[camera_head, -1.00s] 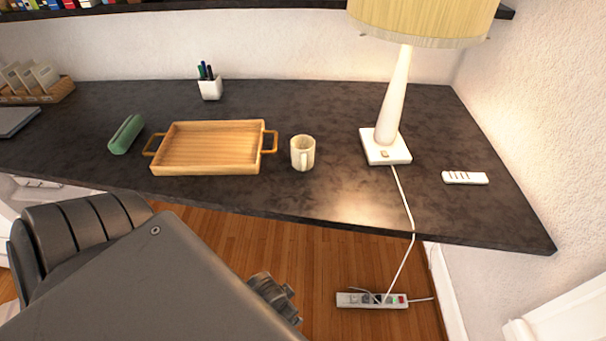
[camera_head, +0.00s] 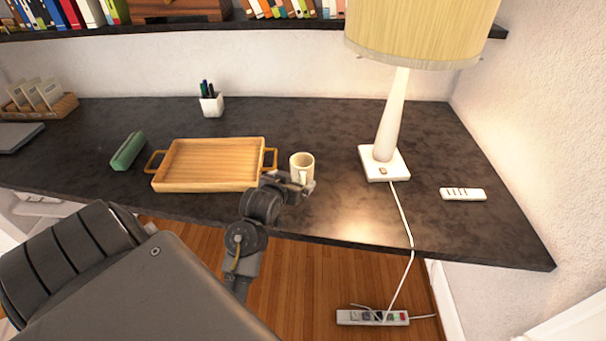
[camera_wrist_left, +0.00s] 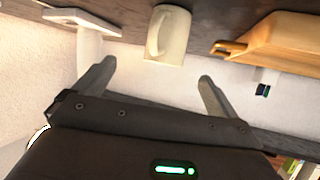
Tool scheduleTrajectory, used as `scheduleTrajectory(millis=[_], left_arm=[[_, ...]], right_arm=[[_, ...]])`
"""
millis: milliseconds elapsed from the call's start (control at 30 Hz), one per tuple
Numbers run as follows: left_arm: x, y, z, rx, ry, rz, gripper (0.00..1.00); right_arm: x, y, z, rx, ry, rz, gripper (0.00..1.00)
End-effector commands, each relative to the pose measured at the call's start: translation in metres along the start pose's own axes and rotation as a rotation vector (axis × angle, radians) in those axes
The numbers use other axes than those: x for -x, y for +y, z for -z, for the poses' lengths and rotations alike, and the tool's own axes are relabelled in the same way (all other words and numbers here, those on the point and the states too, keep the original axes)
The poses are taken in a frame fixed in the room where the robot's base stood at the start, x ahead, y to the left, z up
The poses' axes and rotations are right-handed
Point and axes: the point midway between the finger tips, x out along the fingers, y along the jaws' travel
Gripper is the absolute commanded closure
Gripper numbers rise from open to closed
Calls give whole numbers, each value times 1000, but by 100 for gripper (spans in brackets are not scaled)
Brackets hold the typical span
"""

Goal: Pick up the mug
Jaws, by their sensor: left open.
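A cream mug (camera_head: 302,165) stands upright on the dark desk, just right of the wooden tray, its handle toward the front. My left gripper (camera_head: 296,186) is at the near side of the mug, in front of its lower part. In the left wrist view, the mug (camera_wrist_left: 170,38) appears upside down beyond the fingertips, and the open, empty left gripper (camera_wrist_left: 156,72) has a finger toward either side of it. The mug is not between the finger pads. My right gripper is not in view.
The wooden tray (camera_head: 212,184) with side handles is close left of the mug. A lamp (camera_head: 384,163) with a cord stands to the right, and a white remote (camera_head: 463,194) lies farther right. A green case (camera_head: 128,150) and pen cup (camera_head: 212,105) are farther away.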

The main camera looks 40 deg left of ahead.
Motion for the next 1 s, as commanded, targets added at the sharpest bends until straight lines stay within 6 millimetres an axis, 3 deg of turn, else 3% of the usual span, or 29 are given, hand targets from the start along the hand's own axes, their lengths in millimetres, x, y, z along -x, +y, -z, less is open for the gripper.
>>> scheduleTrajectory(millis=[100, 267, 600, 867, 1000], left_arm=[[-6, -7, 12, 31, 39, 15, 3], [-10, -9, 15, 35, 47, 18, 3], [-56, -10, 17, 35, 45, 17, 3], [-65, -10, 17, 33, 45, 18, 3], [-81, -10, 18, 34, 44, 17, 3]], right_arm=[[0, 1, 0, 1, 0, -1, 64], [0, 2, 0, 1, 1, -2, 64], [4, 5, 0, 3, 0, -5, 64], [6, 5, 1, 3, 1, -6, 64], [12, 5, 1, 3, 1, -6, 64]])
